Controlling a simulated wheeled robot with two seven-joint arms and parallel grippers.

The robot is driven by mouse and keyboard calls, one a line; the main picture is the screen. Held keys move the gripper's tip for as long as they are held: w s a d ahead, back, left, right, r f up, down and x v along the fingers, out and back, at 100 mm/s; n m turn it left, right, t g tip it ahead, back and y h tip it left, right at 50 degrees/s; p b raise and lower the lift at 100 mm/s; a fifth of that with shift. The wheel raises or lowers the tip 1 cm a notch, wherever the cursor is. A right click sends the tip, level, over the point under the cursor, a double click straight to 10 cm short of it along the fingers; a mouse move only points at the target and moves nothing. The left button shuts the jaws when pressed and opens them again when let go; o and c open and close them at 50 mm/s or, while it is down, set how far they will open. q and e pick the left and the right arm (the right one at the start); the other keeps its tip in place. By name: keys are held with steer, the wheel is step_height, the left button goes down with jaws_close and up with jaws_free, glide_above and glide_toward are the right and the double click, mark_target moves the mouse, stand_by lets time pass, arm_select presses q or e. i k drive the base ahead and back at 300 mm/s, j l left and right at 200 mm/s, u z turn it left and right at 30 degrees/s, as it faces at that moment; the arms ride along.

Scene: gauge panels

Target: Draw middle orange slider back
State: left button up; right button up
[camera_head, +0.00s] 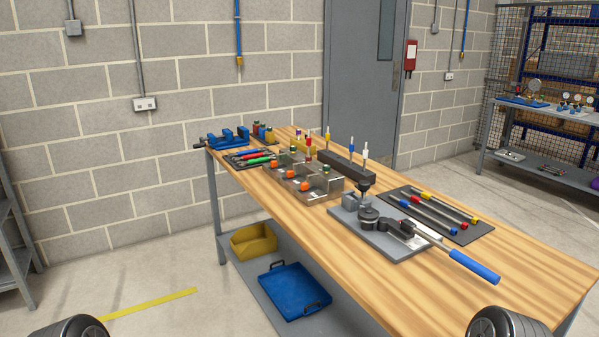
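A low metallic fixture (322,190) with several bays stands in the middle of the wooden workbench. Three orange knobs show along its near left side: a far one (278,168), a middle one (290,173) and a near one (304,186). They look like the sliders, but they are too small to tell how far each is drawn. Neither of my grippers is in view. Only dark rounded parts of my own arms show at the bottom left and bottom right corners, well apart from the fixture.
A yellow bin (253,242) and blue tray (292,290) lie below. The bench's near right is clear.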

mark_target(290, 173)
steer(key=i+j+z, duration=0.1)
steer(key=z, duration=0.3)
steer(key=j+z, duration=0.1)
steer(key=z, duration=0.3)
steer(key=i+j+z, duration=0.15)
steer(key=z, duration=0.2)
steer(key=j+z, duration=0.2)
steer(key=z, duration=0.2)
steer(key=j+z, duration=0.2)
steer(key=j, duration=0.3)
steer(key=j+z, duration=0.15)
steer(key=j, duration=0.4)
steer(key=j+z, duration=0.2)
steer(key=j, duration=0.3)
steer(key=k+j+z, duration=0.15)
steer(key=j, duration=0.35)
steer(key=j+z, duration=0.2)
steer(key=j, duration=0.35)
steer(key=k+j+z, duration=0.2)
steer(key=j, duration=0.25)
steer(key=k+j, duration=0.1)
steer(key=j, duration=0.25)
steer(key=k+j, duration=0.1)
steer(key=j, duration=0.25)
steer(key=k+j, duration=0.1)
steer(key=j, duration=0.2)
steer(key=k+j, duration=0.1)
steer(key=j, duration=0.25)
